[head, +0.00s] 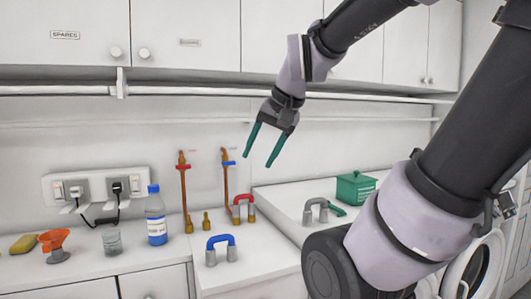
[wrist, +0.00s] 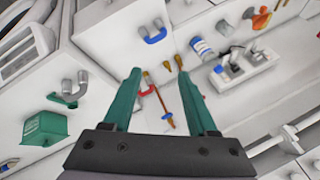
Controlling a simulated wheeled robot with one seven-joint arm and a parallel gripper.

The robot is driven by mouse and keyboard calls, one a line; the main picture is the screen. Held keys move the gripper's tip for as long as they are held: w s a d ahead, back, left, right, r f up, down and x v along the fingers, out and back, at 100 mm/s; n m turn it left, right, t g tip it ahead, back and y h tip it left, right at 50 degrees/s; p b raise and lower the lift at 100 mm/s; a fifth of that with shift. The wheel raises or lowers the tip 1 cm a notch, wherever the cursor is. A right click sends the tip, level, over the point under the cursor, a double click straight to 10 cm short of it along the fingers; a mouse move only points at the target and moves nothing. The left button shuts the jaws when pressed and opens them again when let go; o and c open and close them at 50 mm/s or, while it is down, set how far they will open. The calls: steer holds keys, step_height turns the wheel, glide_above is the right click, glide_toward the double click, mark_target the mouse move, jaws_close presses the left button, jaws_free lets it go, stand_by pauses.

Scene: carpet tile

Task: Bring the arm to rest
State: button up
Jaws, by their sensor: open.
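My gripper (head: 258,160) has two green fingers that stand apart with nothing between them. It hangs in the air in front of the back wall, above the counter and below the wall cabinets. Its fingers point down and slightly left. In the wrist view my gripper (wrist: 160,68) also shows open and empty, with the counter, handles and taps beyond the fingertips. My arm comes in from the right, bent, with its upper part crossing in front of the cabinets. No finger touches anything.
White cabinets (head: 185,30) and a rail (head: 200,91) are close behind the arm. Below are a bottle (head: 156,215), copper pipes (head: 184,190), a red handle (head: 243,206), a blue handle (head: 220,249), a grey handle (head: 315,210) and a green box (head: 355,187). Sockets (head: 97,188) are left.

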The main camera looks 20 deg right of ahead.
steer(key=shift+s+d+r+n+t, duration=0.1)
steer(key=shift+s+n+t, duration=0.2)
steer(key=shift+s, duration=0.3)
steer(key=shift+s+d+r+n+t, duration=0.1)
steer(key=shift+s+n+t, duration=0.1)
steer(key=shift+s+n, duration=0.3)
